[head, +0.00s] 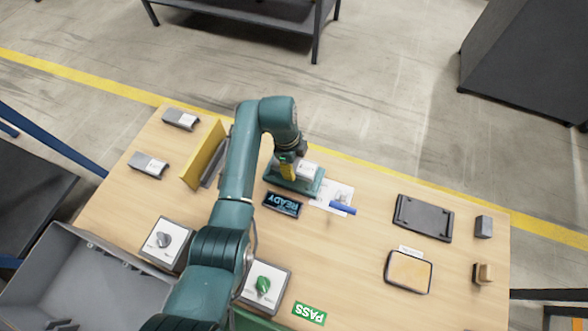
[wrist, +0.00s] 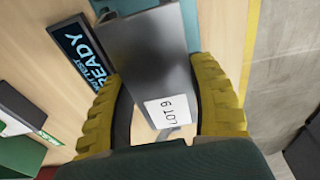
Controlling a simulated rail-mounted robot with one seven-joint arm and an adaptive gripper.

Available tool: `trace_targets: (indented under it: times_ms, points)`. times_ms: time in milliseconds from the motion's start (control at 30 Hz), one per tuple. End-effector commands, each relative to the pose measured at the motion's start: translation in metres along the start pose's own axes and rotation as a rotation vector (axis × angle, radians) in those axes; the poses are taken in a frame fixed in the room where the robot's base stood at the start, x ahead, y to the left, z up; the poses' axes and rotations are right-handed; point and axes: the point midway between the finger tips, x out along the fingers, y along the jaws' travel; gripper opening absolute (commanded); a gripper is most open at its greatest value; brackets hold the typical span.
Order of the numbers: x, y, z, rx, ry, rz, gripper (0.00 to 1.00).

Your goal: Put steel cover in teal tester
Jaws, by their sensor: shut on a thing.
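My gripper (wrist: 160,85) has its yellow fingers shut on a grey steel cover (wrist: 148,50), one finger on each long side. The cover has a white label reading LOT 9. In the head view my gripper (head: 288,172) and the cover (head: 309,168) are at the teal tester (head: 302,188). Teal parts of the tester (wrist: 206,22) show beside and beyond the cover in the wrist view. The cover hides much of the tester, and I cannot tell whether it touches it. A display (head: 283,204) reading READY lies in front of the tester.
Two more grey covers (head: 180,119) (head: 148,165) lie at the left, near a yellow panel (head: 203,154). Two switch boxes (head: 165,242) (head: 263,284) and a PASS sign (head: 309,313) are nearer. A blue marker (head: 342,208) and a black tray (head: 423,218) lie rightward.

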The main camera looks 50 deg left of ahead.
Motion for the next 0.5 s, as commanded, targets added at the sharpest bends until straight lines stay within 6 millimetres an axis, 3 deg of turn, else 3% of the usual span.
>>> trace_targets:
  times_ms: [33, 133, 500]
  points:
    - [0.016, 0.001, 0.002, -0.001, 0.001, 0.002, 0.18]
    - [0.033, 0.0, 0.005, -0.001, 0.0, 0.0, 0.18]
    - [0.036, 0.0, 0.006, -0.001, 0.0, -0.001, 0.18]
